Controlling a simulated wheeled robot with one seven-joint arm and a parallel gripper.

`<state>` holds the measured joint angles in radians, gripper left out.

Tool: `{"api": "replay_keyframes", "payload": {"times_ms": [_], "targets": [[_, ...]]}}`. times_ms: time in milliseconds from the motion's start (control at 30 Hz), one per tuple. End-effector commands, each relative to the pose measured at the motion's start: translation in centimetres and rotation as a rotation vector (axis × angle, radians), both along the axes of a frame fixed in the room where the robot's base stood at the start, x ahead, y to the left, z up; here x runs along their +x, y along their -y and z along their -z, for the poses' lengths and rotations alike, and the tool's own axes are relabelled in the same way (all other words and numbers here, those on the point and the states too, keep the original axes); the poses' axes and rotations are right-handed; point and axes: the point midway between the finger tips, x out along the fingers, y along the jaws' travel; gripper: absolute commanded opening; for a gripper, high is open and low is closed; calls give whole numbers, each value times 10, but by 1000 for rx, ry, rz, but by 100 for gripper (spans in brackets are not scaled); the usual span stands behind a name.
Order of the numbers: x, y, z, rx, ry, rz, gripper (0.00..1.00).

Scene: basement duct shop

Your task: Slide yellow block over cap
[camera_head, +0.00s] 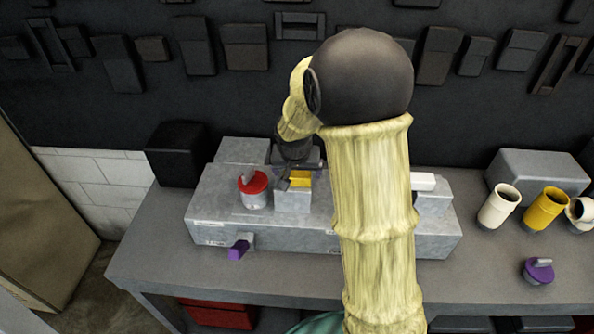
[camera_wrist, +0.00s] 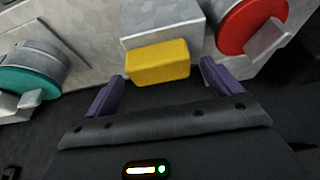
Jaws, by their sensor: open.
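The yellow block (camera_head: 300,179) sits against a small grey block (camera_head: 292,200) on the long grey duct-like body. In the wrist view the yellow block (camera_wrist: 158,63) lies between and just beyond my purple fingertips. My gripper (camera_wrist: 163,74) is open, with a finger on either side of the block and no clear contact. In the head view my gripper (camera_head: 296,172) is over the block and partly hides it. A red cap (camera_head: 254,183) with a grey tab is left of the block; it also shows in the wrist view (camera_wrist: 243,25). A teal cap (camera_wrist: 30,75) shows at left there.
A purple knob (camera_head: 238,249) is on the body's front. Cream (camera_head: 498,206) and yellow (camera_head: 545,209) cups and a purple-topped piece (camera_head: 538,271) stand at right on the grey bench (camera_head: 300,280). A black box (camera_head: 177,153) stands at back left. My arm hides the body's right part.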

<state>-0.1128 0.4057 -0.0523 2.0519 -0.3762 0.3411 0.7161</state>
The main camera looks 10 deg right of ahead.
Motion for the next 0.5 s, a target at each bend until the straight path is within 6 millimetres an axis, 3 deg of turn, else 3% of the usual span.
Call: {"api": "replay_keyframes", "payload": {"times_ms": [200, 500], "targets": [[7, 2, 17, 0, 0, 0, 90], [8, 2, 19, 1, 1, 0, 90]]}}
